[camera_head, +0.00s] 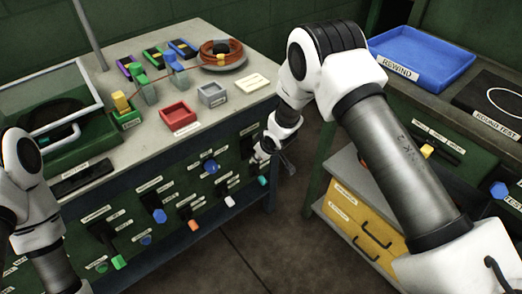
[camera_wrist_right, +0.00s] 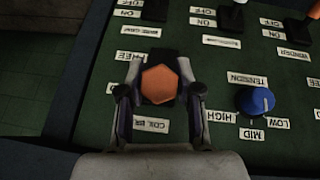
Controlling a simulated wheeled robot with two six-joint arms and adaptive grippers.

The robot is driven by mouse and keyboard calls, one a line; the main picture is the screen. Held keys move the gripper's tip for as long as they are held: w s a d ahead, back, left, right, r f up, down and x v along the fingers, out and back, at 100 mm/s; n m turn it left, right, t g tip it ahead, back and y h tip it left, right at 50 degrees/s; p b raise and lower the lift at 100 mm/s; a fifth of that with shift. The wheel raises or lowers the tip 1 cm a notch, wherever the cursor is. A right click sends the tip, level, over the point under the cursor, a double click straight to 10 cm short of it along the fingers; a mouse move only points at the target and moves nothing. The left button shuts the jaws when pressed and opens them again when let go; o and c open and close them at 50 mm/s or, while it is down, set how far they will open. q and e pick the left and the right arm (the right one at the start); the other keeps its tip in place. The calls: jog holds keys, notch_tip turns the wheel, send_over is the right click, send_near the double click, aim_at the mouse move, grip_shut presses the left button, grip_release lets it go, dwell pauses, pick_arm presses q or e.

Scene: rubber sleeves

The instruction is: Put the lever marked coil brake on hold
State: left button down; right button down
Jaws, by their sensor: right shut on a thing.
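The coil brake lever has an orange six-sided knob (camera_wrist_right: 160,84) on a dark base on the green panel. A partly covered label reading "COIL BR" (camera_wrist_right: 150,125) shows just below it, upside down, in the right wrist view. A label that seems to read "FREE" (camera_wrist_right: 130,56) is above and left of the knob. My right gripper (camera_wrist_right: 160,92) is shut on the knob, a finger on each side. In the head view my right gripper (camera_head: 264,152) is at the right end of the bench front and hides the lever. My left gripper is out of frame; only its arm shows.
A blue tension knob (camera_wrist_right: 256,102) sits close beside the gripper. Other levers with ON and OFF labels, such as the white-tipped one (camera_head: 229,201), stand on the same panel. A yellow drawer unit (camera_head: 362,225) stands across a floor gap.

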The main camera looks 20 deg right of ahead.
jog(key=shift+w, duration=0.1)
jog(key=c, duration=0.8)
grip_release()
jog(key=shift+o, duration=0.2)
jog(key=a+v, duration=0.1)
jog(key=v, duration=1.1)
jog(key=shift+d, duration=0.45)
